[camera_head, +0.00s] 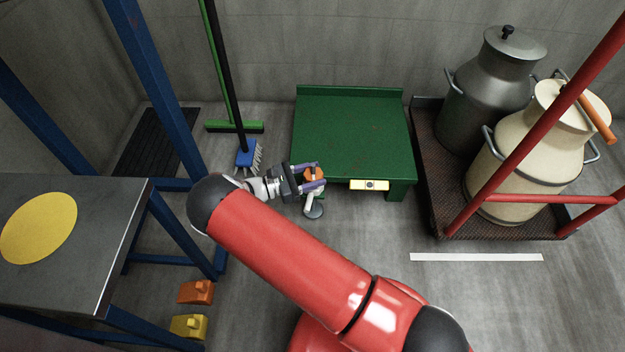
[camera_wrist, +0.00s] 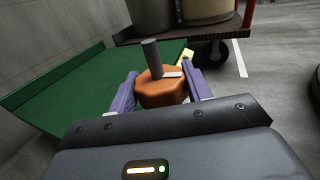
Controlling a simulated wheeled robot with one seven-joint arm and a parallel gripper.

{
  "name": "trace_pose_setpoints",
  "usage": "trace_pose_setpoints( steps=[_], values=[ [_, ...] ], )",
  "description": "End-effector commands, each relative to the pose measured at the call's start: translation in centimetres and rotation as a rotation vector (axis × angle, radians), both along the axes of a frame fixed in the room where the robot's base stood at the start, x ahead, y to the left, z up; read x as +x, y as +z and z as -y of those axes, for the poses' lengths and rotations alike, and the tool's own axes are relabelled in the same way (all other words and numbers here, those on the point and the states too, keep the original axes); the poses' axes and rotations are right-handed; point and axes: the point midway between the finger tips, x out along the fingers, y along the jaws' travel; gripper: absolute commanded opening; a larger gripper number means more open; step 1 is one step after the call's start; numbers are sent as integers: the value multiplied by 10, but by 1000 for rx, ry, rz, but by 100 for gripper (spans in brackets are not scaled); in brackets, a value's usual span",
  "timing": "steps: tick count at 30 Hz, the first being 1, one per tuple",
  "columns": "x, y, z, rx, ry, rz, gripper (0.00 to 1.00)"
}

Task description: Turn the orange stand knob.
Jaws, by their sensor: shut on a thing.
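The orange stand knob (camera_wrist: 162,90) is a faceted knob with a grey post and a pale pointer mark on top, seen close up in the wrist view. In the head view the knob (camera_head: 313,174) is small, at the front left corner of the green stand (camera_head: 350,132). My gripper (camera_head: 313,179) reaches it from the left. Its two purple fingers (camera_wrist: 160,92) lie on either side of the knob and are shut on it. The knob's lower part is hidden in the wrist view.
A cart (camera_head: 437,200) with a grey can (camera_head: 485,100) and a cream can (camera_head: 515,150) stands at right. A blue-legged table (camera_head: 120,230) is at left. A green broom (camera_head: 235,127) and a blue brush (camera_head: 246,156) stand behind my gripper. Orange (camera_head: 195,291) and yellow (camera_head: 188,326) blocks lie below.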

Motion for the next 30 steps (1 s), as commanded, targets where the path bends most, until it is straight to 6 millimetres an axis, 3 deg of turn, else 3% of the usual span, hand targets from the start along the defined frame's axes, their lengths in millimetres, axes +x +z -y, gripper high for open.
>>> trace_pose_setpoints(
  steps=[12,27,28,30],
  values=[
    [1,-1,0,3,-176,-1,26],
    [0,-2,-1,3,-192,-1,26],
    [0,-2,-1,3,-192,-1,53],
    [0,-2,-1,3,-192,-1,62]
  ],
)
